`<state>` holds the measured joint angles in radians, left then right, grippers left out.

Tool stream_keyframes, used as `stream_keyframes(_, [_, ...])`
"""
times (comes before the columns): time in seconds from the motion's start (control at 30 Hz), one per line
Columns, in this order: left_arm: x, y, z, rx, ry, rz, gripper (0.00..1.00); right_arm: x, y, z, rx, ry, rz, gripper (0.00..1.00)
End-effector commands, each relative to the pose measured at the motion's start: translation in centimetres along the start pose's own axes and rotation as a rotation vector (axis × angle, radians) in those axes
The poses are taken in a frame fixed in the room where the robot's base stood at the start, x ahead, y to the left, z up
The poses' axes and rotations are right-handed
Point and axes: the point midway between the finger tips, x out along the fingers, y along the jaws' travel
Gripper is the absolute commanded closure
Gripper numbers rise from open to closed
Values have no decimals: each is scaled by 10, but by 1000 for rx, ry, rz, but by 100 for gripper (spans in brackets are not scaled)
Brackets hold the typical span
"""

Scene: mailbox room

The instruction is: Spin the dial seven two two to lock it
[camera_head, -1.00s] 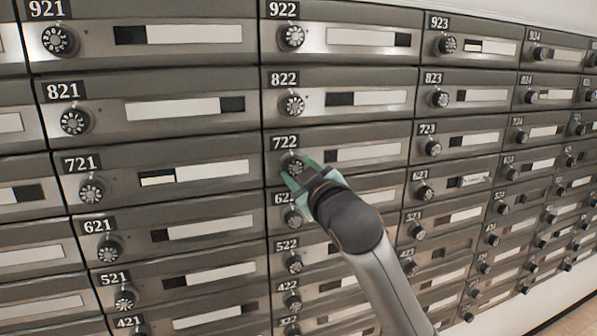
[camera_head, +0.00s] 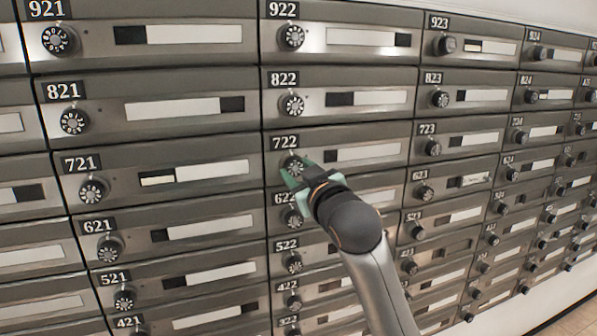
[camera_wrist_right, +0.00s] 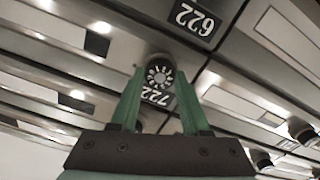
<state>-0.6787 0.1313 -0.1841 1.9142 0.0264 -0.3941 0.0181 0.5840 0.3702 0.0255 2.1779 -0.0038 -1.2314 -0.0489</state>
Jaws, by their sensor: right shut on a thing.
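The dial of mailbox 722 (camera_head: 294,165) is a round dark knob with pale marks around its face, under the black 722 label (camera_head: 285,142). My right gripper (camera_head: 293,174) reaches it from the lower right, its green fingers shut on the dial's sides. In the right wrist view, the dial (camera_wrist_right: 159,76) sits between the two green fingertips (camera_wrist_right: 160,82) of the right gripper, with the 722 label upside down just below it. The exact dial setting is too small to read. My left gripper is not in view.
A wall of grey mailboxes fills the view, each with its own dial. The 822 dial (camera_head: 293,105) is above and the 622 dial (camera_head: 293,218) below, close to my right gripper. The 721 dial (camera_head: 92,190) is to the left. Tiled floor (camera_head: 572,322) shows at lower right.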

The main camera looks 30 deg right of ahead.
Motion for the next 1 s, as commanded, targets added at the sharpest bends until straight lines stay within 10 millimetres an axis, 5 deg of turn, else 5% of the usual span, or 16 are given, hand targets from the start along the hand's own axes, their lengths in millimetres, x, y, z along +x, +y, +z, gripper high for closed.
stream_keyframes(0.3, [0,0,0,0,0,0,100,0,0,0,-1,-1,0,24])
stream_keyframes(0.67, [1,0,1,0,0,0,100,-7,0,0,-2,2,0,24])
stream_keyframes(1.0, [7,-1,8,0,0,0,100,-67,0,0,-2,5,0,24])
